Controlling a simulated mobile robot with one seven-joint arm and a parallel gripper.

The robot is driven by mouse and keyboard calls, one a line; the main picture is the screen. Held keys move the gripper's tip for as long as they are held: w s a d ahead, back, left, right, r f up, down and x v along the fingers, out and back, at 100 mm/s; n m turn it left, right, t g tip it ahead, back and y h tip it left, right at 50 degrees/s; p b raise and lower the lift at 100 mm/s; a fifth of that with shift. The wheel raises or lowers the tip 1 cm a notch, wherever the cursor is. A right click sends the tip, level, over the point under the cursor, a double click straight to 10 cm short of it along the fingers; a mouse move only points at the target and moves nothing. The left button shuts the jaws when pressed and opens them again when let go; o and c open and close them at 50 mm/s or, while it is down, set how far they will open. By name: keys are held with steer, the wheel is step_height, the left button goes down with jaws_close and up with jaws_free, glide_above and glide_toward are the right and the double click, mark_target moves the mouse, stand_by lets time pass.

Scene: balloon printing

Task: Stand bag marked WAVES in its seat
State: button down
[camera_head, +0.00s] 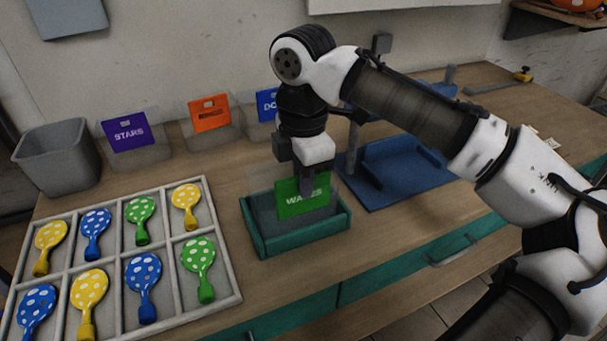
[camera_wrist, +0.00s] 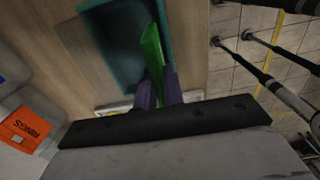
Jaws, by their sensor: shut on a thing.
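The bag marked WAVES is a clear bag with a green card (camera_head: 302,196), held upright inside the teal tray (camera_head: 259,240) on the table. My gripper (camera_head: 308,190) is shut on the bag's top edge from above. In the wrist view my gripper (camera_wrist: 158,92) shows its purple fingers pressed on the green card (camera_wrist: 152,48), with the teal tray (camera_wrist: 112,40) beyond it. Whether the bag's bottom touches the tray floor is hidden.
Bags marked STARS (camera_head: 128,133), an orange one (camera_head: 209,113) and a blue one (camera_head: 267,104) stand behind. A grey bin (camera_head: 58,155) is at left. A blue fixture (camera_head: 400,165) stands at right.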

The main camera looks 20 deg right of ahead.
steer(key=c, duration=1.4)
jaws_free()
steer(key=shift+c, duration=0.2)
steer(key=s+r+p, duration=0.3)
steer(key=r+p, duration=0.4)
